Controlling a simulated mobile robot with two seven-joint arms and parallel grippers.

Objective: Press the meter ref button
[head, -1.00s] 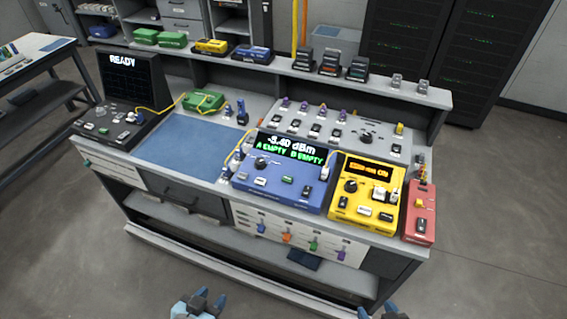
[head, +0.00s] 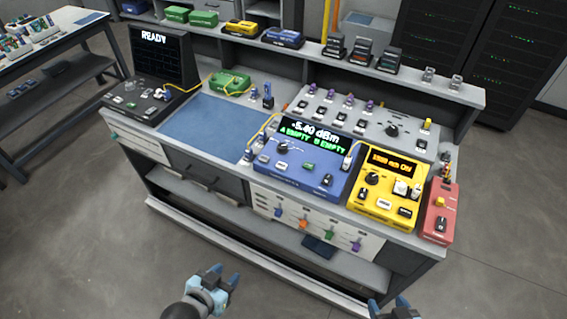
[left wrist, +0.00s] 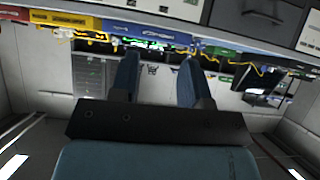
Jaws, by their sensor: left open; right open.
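The blue power meter (head: 302,168) stands on the workbench in the head view. Its screen (head: 312,134) reads -5.40 dBm, with "A EMPTY" and "B EMPTY" below. Its front panel has a dark knob and several small buttons, including a green one (head: 308,166) and a white one (head: 281,164); their labels are too small to read. My left gripper (head: 226,279) is open and empty, low in front of the bench and apart from the meter. It also shows open in the left wrist view (left wrist: 160,72). My right gripper (head: 392,306) is open, at the bottom edge, partly cut off.
A yellow unit (head: 385,190) and a red unit (head: 440,213) stand right of the meter. A blue mat (head: 205,127) lies to its left, by a black splicer (head: 150,85) reading "READY". The floor before the bench is clear.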

